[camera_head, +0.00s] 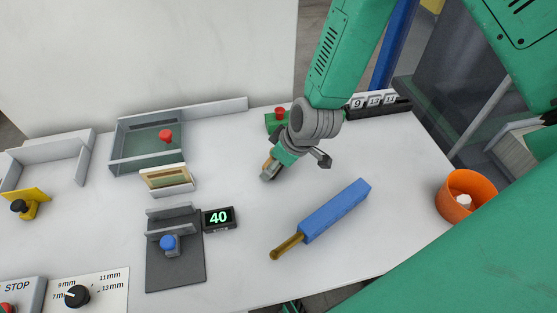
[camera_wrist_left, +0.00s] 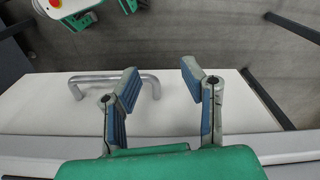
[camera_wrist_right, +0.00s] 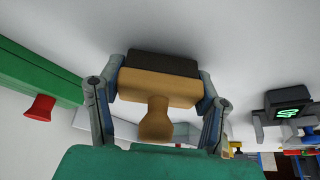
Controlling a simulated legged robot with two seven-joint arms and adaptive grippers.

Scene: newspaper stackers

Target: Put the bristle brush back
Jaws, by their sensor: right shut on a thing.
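The bristle brush shows in the right wrist view as a tan wooden block (camera_wrist_right: 160,88) with a short handle and a dark bristle strip on its far side. My right gripper (camera_wrist_right: 162,76) is shut on the block, a finger at each end. I cannot tell whether the bristles touch the table. My left gripper (camera_wrist_left: 160,82) is open and empty in the left wrist view, by a metal handle bar.
A blue bar-shaped tool with a brown handle (camera_head: 335,210) lies on the table (camera_head: 380,180). An orange round container (camera_head: 446,198) stands at right. A grey tray (camera_head: 118,150), a small cream-framed block (camera_head: 166,177), a dark plate fixture (camera_head: 175,270) and a "40" display (camera_head: 218,218) stand left.

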